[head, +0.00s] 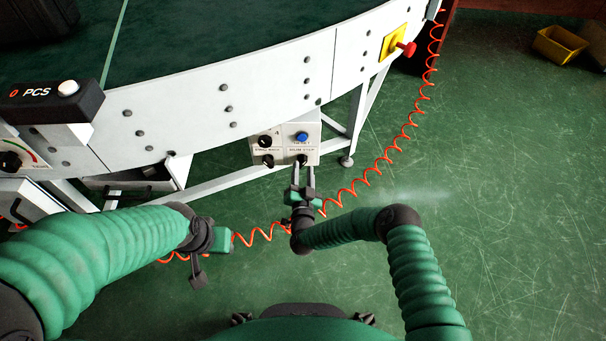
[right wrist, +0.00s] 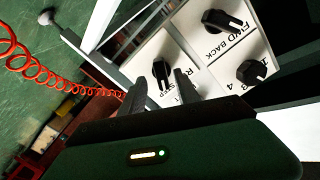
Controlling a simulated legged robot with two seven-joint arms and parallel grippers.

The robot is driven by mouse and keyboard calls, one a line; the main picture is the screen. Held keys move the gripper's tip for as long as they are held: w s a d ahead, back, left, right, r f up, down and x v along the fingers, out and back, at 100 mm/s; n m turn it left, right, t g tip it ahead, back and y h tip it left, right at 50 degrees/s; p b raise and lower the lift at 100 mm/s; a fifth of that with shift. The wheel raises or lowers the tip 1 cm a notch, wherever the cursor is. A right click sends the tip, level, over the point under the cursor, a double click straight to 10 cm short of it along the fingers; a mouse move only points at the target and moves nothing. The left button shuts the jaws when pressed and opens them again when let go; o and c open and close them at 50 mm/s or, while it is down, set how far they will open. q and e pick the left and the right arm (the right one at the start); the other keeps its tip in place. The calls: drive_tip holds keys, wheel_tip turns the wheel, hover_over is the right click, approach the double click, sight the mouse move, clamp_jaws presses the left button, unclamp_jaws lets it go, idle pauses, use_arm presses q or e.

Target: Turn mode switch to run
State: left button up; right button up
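A white control box (head: 285,148) hangs under the conveyor's side in the head view. It carries black knobs and a blue button (head: 301,138). In the right wrist view this knob (right wrist: 163,74) shows just beyond my right gripper's fingers. My right gripper (head: 303,172) is at the box with its two fingers apart, near the knob. I cannot tell whether they touch it. My left gripper (head: 205,262) is low at left, away from the box; its fingers are unclear.
A FWD/BACK knob (right wrist: 226,21) and a numbered knob (right wrist: 252,72) sit close to the mode switch. A coiled orange cable (head: 405,130) runs past my right arm. A red knob on a yellow plate (head: 393,43) is farther right.

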drive_tip(key=shift+w+a, duration=0.15)
drive_tip(key=shift+w, duration=0.5)
clamp_jaws()
drive_tip(key=shift+r, duration=0.1)
drive_tip(key=shift+s+a+n+p, duration=0.1)
drive_tip(key=shift+n+p, duration=1.05)
drive_tip(key=shift+n, duration=1.85)
drive_tip(key=shift+a+n+p, duration=0.1)
drive_tip(key=shift+n+p, duration=1.05)
drive_tip(key=shift+n, duration=1.85)
drive_tip(key=shift+d, duration=0.1)
